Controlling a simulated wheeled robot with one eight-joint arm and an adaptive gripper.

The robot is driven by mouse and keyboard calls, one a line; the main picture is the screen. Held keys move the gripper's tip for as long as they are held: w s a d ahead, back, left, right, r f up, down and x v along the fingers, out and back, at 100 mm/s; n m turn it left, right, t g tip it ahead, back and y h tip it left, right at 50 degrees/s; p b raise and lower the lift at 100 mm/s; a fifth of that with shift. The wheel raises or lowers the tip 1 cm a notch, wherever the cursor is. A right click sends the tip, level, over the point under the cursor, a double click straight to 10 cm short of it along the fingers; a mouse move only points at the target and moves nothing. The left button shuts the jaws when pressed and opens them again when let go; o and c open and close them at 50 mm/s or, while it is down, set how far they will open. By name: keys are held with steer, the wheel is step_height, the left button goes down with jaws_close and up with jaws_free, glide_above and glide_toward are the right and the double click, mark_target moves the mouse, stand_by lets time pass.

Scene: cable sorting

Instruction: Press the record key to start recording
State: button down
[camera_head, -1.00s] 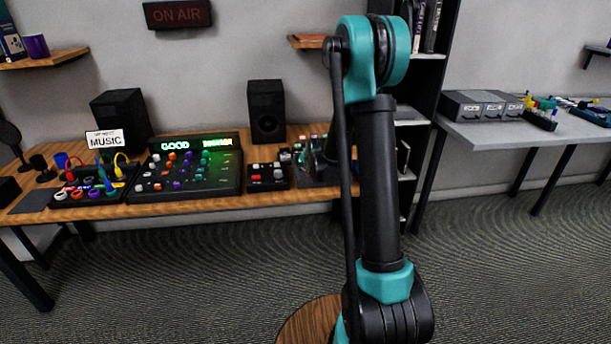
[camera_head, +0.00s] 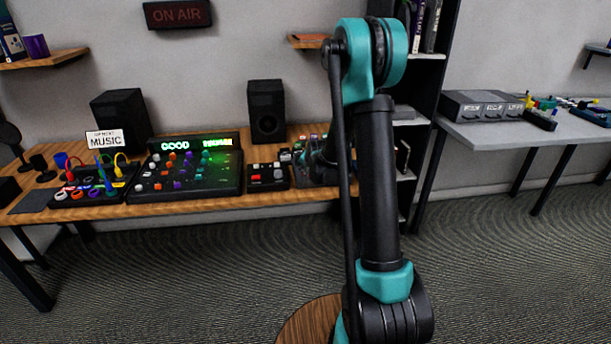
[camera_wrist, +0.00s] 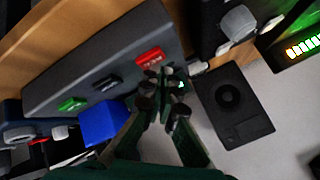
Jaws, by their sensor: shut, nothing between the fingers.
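In the wrist view a dark grey key panel carries a red key (camera_wrist: 150,58), a black key (camera_wrist: 108,82) and a green key (camera_wrist: 72,104) in a slanted row. The red key bears small white lettering, too blurred to read surely. My gripper (camera_wrist: 168,80) is shut and empty, its fingertips just beside the red key, towards the panel's end. I cannot tell whether they touch the panel. In the head view my arm hides the gripper and most of this panel.
A blue block (camera_wrist: 103,122) lies close beside the panel. In the head view a small button box (camera_head: 268,177) and a lit mixer (camera_head: 185,170) stand left of my arm. The wooden desk's front edge (camera_head: 200,207) is clear.

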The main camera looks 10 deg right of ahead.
steer(key=shift+f, duration=0.4)
stand_by(0.6)
steer(key=shift+r, duration=0.8)
steer(key=shift+r, duration=2.5)
